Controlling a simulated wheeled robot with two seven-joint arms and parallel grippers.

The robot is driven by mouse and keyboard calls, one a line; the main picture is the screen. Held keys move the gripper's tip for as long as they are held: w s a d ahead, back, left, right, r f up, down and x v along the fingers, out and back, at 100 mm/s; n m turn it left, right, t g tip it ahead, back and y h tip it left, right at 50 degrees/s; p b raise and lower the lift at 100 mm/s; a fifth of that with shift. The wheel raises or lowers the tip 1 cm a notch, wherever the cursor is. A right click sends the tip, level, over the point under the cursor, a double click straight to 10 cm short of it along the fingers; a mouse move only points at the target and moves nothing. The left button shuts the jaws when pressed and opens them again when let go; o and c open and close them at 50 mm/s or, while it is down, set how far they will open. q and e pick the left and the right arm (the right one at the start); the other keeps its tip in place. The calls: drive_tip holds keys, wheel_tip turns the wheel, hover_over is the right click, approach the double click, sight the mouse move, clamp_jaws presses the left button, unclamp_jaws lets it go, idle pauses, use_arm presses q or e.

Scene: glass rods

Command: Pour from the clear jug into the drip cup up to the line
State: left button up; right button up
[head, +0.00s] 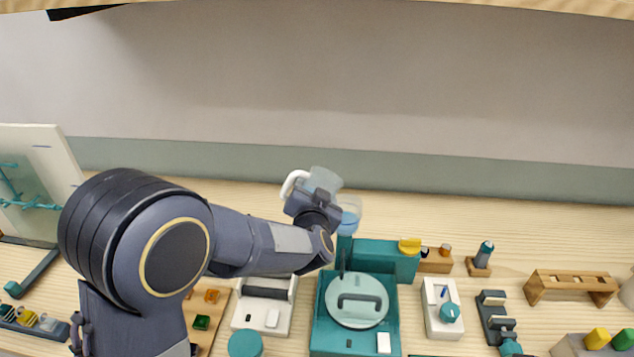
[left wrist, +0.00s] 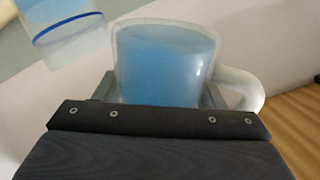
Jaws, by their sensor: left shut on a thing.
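My left gripper (head: 318,202) is shut on the clear jug (head: 325,180), which has a white handle (head: 292,183) and is held up, leaning right. In the left wrist view the jug (left wrist: 165,62) stands between the fingers with blue liquid in it. The drip cup (head: 349,203) is just right of and below the jug, above a teal stand. In the left wrist view the cup (left wrist: 78,45) is at the upper left, apart from the jug in the picture, with a dark blue line and pale blue beside it. Its exact level is unclear. My right gripper is out of view.
Below the cup is a teal machine (head: 385,258) with a round lidded part (head: 356,300). A white dial box (head: 442,308), wooden rack (head: 571,287) and small bottle (head: 484,254) stand to the right. A white board (head: 40,180) is at the left. Table behind the cup is clear.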

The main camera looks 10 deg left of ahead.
use_arm(q)
drive_tip(key=m+p, duration=0.1)
drive_tip(key=p, duration=0.1)
drive_tip(key=shift+s+a+f+m+g+y+p, duration=0.1)
drive_tip(key=shift+a+f+m+g+y+p, duration=0.05)
drive_tip(key=shift+f+m+g+y+p, duration=0.2)
drive_tip(key=shift+f, duration=0.15)
drive_tip(key=shift+s+r, duration=0.1)
drive_tip(key=shift+r, duration=0.1)
drive_tip(key=shift+r+m+g+y, duration=0.5)
drive_tip(key=shift+r+m, duration=0.25)
drive_tip(key=shift+m, duration=0.4)
idle(4.0)
drive_tip(key=shift+r, duration=0.1)
drive_tip(key=shift+r+m+g+y, duration=0.25)
drive_tip(key=shift+r+m, duration=0.05)
drive_tip(key=shift+m, duration=0.2)
idle(1.4)
